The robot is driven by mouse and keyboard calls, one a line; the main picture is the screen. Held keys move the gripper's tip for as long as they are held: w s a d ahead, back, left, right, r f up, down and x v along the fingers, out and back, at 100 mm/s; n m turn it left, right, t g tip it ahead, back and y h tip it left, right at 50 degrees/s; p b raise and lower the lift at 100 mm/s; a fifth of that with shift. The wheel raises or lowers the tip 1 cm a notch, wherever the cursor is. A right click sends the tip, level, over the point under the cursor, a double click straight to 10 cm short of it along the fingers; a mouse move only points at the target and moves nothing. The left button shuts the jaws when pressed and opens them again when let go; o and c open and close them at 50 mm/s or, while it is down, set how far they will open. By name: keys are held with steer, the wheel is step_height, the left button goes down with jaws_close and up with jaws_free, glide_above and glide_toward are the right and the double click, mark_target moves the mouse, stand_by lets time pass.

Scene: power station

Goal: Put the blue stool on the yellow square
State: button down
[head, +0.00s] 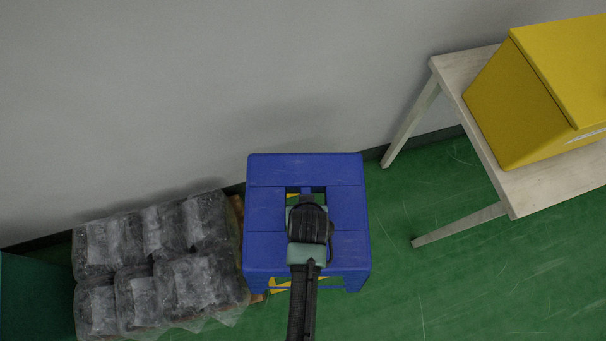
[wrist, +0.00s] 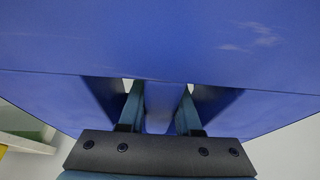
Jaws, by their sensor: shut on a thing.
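The blue stool (head: 264,222) is upright below the grey wall in the head view, its slotted seat facing up. My gripper (head: 307,195) reaches into the seat's opening from above. In the wrist view, the two fingers of my gripper (wrist: 160,100) sit on either side of the blue bar in the middle of the stool's seat (wrist: 160,45) and are shut on it. The yellow square (head: 300,286) shows only as strips below the stool's front edge and through its opening; the seat hides the rest. I cannot tell whether the stool's legs touch the floor.
Plastic-wrapped dark packs (head: 160,260) on a pallet stand close to the stool's left. A pale wooden table (head: 530,190) with a yellow box (head: 545,95) stands at the right. The green floor (head: 410,290) between stool and table is clear.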

steer(key=w+f+n+b, duration=0.1)
steer(key=w+f+b, duration=0.2)
steer(key=f+b, duration=1)
steer(key=w+f+n+y+b, duration=0.1)
steer(key=w+f+b, duration=0.3)
steer(key=f+b, duration=1)
steer(key=shift+a+f+n+b, duration=0.2)
steer(key=shift+n+b, duration=0.3)
steer(key=shift+b, duration=0.6)
steer(key=shift+w, duration=0.1)
steer(key=shift+f, duration=0.15)
steer(key=c, duration=0.6)
jaws_free()
steer(key=shift+f, duration=0.1)
steer(key=p+v, duration=0.5)
steer(key=v, duration=0.7)
steer(key=shift+p, duration=0.4)
